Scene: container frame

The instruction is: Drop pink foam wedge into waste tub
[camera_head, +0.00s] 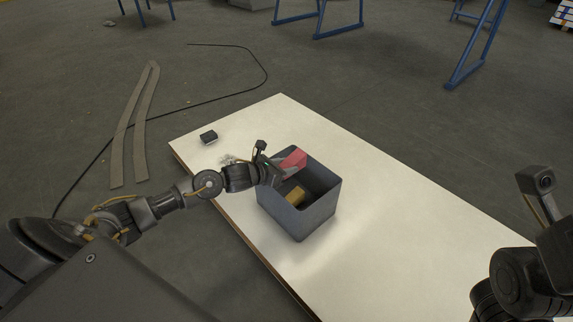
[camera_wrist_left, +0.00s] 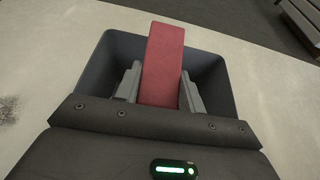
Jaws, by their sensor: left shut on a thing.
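The pink foam wedge (camera_head: 294,158) is held by my left gripper (camera_head: 281,168) over the grey waste tub (camera_head: 310,214). In the left wrist view the wedge (camera_wrist_left: 163,62) stands between the two fingers of the left gripper (camera_wrist_left: 160,88), with the tub (camera_wrist_left: 98,68) behind and below it. The tub stands open on the white table. A yellow-brown block (camera_head: 295,195) lies inside the tub. My right arm shows at the right edge of the head view; its gripper fingers are out of view.
The white table (camera_head: 415,225) is mostly bare to the right of the tub. A small black item (camera_head: 208,137) lies near its far left corner, and a small pale item (camera_head: 229,159) lies near the left wrist. A cable and strips lie on the floor.

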